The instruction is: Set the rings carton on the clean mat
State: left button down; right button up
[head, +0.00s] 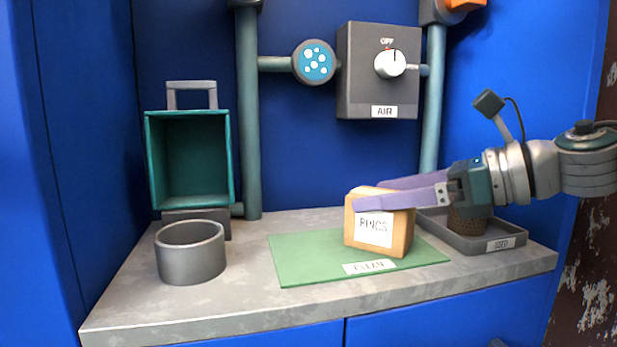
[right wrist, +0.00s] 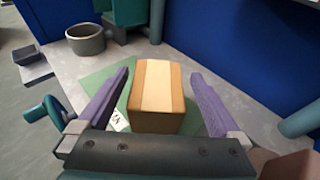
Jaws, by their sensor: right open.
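The rings carton (head: 392,240) is a tan box with a white RINGS label. It stands upright on the green clean mat (head: 300,262), toward the mat's right part. My right gripper (head: 368,194) comes in from the right with its purple fingers at the top of the carton. In the right wrist view the carton (right wrist: 157,95) sits between the two spread fingers of the gripper (right wrist: 160,100), with gaps on both sides. The gripper is open. The mat (right wrist: 100,77) shows around the carton there. My left gripper is not in view.
A grey tray labelled USED (head: 484,240) stands right of the mat, holding a brown perforated object (head: 468,222). A grey ring-shaped pot (head: 190,254) is at left. Behind it is an open teal box (head: 232,160). A grey AIR box (head: 360,75) hangs on the wall.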

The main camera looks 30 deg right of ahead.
jog(key=v, duration=0.2)
jog(key=shift+s+d, duration=0.1)
jog(key=shift+s, duration=0.25)
jog(key=shift+s+d+r, duration=0.15)
jog(key=shift+s, duration=0.05)
jog(key=shift+p+v, duration=0.7)
jog(key=shift+v, duration=0.2)
jog(key=p+v, duration=0.5)
jog(key=v, duration=0.1)
jog(key=shift+s+r, duration=0.1)
